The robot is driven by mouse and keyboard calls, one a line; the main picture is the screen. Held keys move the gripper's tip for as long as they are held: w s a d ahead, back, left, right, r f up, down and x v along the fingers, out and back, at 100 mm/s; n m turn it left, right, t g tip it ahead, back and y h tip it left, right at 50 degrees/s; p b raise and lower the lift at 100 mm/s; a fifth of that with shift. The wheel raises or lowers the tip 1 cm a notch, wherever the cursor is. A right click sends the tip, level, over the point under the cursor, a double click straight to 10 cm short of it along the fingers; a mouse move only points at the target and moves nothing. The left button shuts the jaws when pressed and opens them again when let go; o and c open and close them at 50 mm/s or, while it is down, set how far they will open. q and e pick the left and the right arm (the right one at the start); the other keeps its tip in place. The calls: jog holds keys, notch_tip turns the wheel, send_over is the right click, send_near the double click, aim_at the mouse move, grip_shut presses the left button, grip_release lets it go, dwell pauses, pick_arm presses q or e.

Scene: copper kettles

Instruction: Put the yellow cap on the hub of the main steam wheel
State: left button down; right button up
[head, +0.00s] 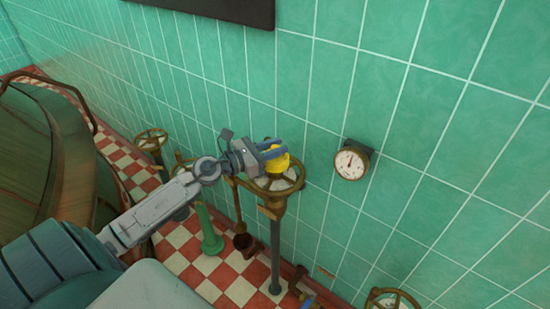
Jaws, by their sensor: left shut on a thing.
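The yellow cap (279,162) is held by my left gripper (274,155), whose jaws are shut on it. The cap is over the hub area of a brass-coloured handwheel (270,187) on a dark standing pipe by the tiled wall. The gripper and cap hide part of the wheel, and I cannot tell whether the cap touches the hub. My left arm reaches in from the lower left. My right gripper is not in view.
A round white gauge (351,163) is on the wall to the right. Another handwheel (150,139) stands at the left, and one more (392,300) at the bottom right. A green pipe (208,232) rises from the checkered floor. A large copper kettle (75,150) fills the left.

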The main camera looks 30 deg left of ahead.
pick_arm(q)
jog(key=f, duration=0.3)
jog(key=shift+w+a+b, duration=0.25)
jog(key=shift+w+b, duration=0.15)
jog(key=shift+f, duration=0.25)
jog(key=shift+f, duration=0.15)
jog(key=c, duration=1.2)
grip_release()
